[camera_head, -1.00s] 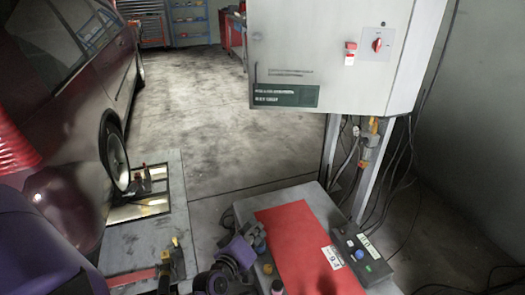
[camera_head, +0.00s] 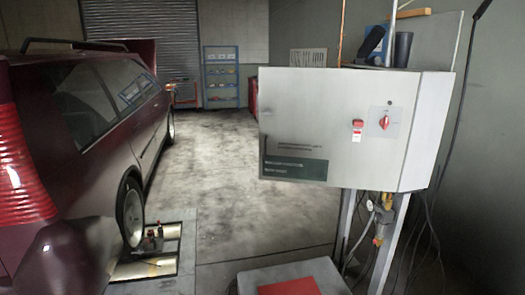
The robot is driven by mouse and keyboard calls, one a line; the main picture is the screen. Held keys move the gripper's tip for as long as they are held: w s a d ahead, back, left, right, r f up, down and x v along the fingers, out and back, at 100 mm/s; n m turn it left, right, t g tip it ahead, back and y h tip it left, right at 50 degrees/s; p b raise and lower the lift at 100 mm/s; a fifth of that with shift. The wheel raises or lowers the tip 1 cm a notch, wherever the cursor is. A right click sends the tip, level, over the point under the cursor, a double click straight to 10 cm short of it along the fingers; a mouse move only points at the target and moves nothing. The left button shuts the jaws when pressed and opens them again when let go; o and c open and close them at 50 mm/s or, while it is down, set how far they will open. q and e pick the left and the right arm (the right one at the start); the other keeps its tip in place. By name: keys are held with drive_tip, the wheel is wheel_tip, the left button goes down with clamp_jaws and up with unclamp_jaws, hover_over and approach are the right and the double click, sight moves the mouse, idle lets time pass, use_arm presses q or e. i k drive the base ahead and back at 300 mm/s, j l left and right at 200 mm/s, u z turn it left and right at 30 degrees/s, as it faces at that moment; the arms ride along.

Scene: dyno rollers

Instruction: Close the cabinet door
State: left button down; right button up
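The light grey metal cabinet (camera_head: 425,135) stands on metal legs at the right of the head view. Its broad front door panel (camera_head: 320,110) faces me, with a dark label plate at its lower left. A red rotary switch (camera_head: 384,122) and a smaller red switch (camera_head: 357,126) sit on the right part of this front. The panel reaches far to the left of the visible legs. I cannot tell from this view how far the door stands from its frame. Neither of my grippers is in view.
A dark red car (camera_head: 85,150) stands on the left, its rear wheel by a floor roller unit (camera_head: 150,250). A grey box (camera_head: 255,280) with a red top (camera_head: 290,287) stands low before the cabinet. Dark containers (camera_head: 402,48) stand on the cabinet. The middle floor is clear.

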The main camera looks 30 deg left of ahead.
sight(307, 139)
drive_tip(key=i+l+u, duration=0.3)
drive_tip(key=l+u, duration=0.15)
drive_tip(key=l, duration=0.4)
drive_tip(key=i+l+u, duration=0.2)
drive_tip(key=l+u, duration=0.3)
drive_tip(key=l, duration=0.4)
drive_tip(key=l+u, duration=0.45)
drive_tip(key=l, duration=0.5)
drive_tip(key=k+l+u, duration=0.15)
drive_tip(key=l+u, duration=0.3)
drive_tip(key=l, duration=0.55)
drive_tip(key=i+l+z, duration=0.2)
drive_tip(key=i+l, duration=0.3)
drive_tip(key=l, duration=0.15)
